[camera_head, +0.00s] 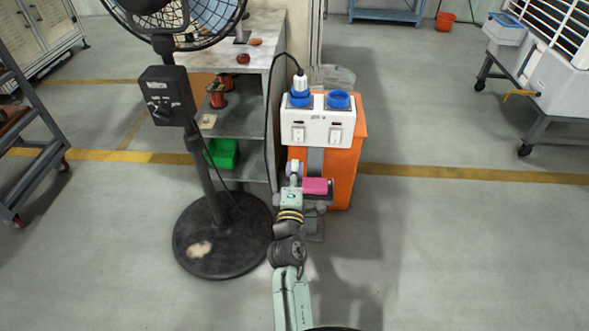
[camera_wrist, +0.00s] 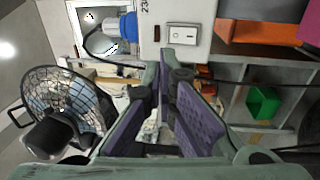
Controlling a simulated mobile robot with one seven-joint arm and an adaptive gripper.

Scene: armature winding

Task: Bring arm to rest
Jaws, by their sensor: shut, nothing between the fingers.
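My arm (camera_head: 292,300) reaches forward from the bottom of the head view toward the white switch box on the orange stand. My gripper (camera_head: 294,168) is at its far end, in front of the stand and below the switch box. In the wrist view my gripper (camera_wrist: 168,72) shows its purple-padded fingers, shut and empty. The white switch box (camera_head: 318,120) has two blue sockets, one with a plug and black cable in it. The box also shows at the top of the wrist view (camera_wrist: 190,14), apart from the fingers.
A black pedestal fan (camera_head: 222,235) stands close left of my arm. A grey shelf (camera_head: 240,122) with a green bin (camera_head: 222,153) is behind it. The orange stand (camera_head: 345,165) and a pink part (camera_head: 316,186) are beside the gripper.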

